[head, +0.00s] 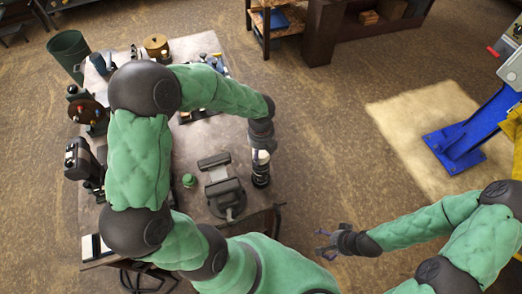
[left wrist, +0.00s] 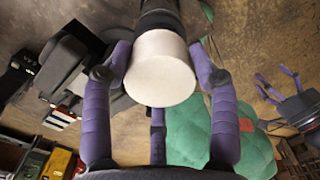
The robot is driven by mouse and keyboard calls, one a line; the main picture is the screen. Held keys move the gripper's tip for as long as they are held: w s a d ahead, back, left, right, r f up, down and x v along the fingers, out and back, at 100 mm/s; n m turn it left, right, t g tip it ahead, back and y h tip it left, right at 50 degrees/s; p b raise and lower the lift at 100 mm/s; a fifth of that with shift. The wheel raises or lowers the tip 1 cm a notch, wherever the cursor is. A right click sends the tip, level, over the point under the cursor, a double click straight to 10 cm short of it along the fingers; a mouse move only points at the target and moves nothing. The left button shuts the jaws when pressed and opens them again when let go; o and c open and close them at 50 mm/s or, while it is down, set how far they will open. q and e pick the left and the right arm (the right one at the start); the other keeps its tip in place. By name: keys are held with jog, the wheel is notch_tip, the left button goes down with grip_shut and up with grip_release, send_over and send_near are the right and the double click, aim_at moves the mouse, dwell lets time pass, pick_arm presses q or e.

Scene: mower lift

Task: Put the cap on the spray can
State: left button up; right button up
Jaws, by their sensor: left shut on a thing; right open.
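My left gripper (head: 262,152) is shut on a whitish round cap (left wrist: 160,68), with purple fingers on either side of it. The dark spray can (head: 261,175) stands upright on the workbench (head: 200,213), directly below the cap. In the left wrist view the dark can (left wrist: 160,14) lines up just beyond the cap; I cannot tell whether the cap is seated on it or only close above. My right gripper (head: 325,243) is open and empty, off the bench's right side, and it also shows in the left wrist view (left wrist: 272,88).
Tools and containers crowd the bench's far and left parts. A green bin (head: 69,52) stands at the far left.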

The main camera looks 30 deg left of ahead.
pick_arm(q)
jog(key=shift+r+p, duration=0.8)
jog(key=shift+p, duration=0.1)
dwell(1.0)
dwell(0.4)
jog(key=o, duration=0.5)
notch_tip(320, 180, up, 9)
jog(key=p, duration=0.7)
jog(key=shift+f+p, duration=0.2)
jog(key=shift+p, duration=0.1)
notch_tip(320, 180, up, 2)
jog(key=shift+r+p, duration=0.15)
jog(key=shift+p, duration=0.4)
